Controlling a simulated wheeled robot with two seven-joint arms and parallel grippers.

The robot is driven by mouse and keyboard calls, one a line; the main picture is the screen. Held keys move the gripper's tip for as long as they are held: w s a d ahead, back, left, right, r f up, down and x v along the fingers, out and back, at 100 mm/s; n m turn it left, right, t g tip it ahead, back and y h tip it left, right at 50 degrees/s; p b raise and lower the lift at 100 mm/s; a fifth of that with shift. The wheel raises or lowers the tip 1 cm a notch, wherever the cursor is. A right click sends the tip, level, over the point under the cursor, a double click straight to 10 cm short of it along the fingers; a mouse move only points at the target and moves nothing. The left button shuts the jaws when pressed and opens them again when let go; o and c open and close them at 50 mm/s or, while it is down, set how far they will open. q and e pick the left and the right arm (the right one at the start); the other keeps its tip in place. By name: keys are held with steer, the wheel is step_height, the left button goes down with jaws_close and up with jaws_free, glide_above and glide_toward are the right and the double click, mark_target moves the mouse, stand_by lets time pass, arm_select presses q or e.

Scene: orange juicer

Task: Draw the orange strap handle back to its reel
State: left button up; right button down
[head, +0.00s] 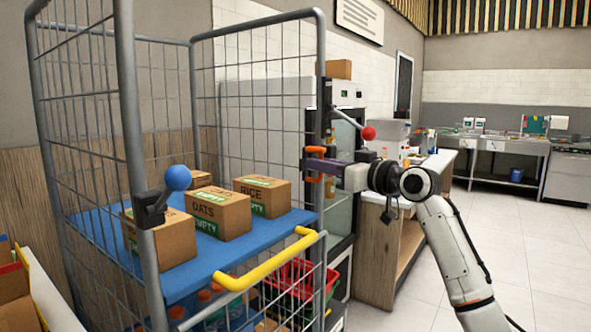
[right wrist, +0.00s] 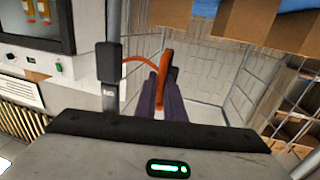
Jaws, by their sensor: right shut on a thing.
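The orange strap handle (right wrist: 165,72) is upright between the purple fingers of my right gripper (right wrist: 164,100), which is shut on it. In the head view, orange parts of the handle (head: 315,179) show above and below my right gripper (head: 318,165), beside the right front post of the cage. In the right wrist view, a short orange strap (right wrist: 140,60) arcs from the handle to the dark reel (right wrist: 108,62) on the post. The handle is a small way off the reel. I cannot make out the reel clearly in the head view. My left gripper is not in view.
The wire roll cage (head: 125,120) has a blue shelf (head: 205,272) with several cartons (head: 220,214). A yellow bar (head: 262,266) crosses its front. Open floor (head: 540,260) lies right.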

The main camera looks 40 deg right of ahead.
steer(key=shift+w+d, duration=0.25)
steer(key=shift+d, duration=0.45)
steer(key=c, duration=2.1)
jaws_free()
steer(key=s+b, duration=0.1)
steer(key=s, duration=0.2)
steer(key=s+b, duration=0.1)
steer(key=s, duration=0.2)
steer(key=s+b, duration=0.1)
steer(key=s, duration=0.3)
steer(key=shift+s+d+b, duration=0.1)
steer(key=shift+d+b, duration=0.2)
steer(key=shift+d, duration=0.1)
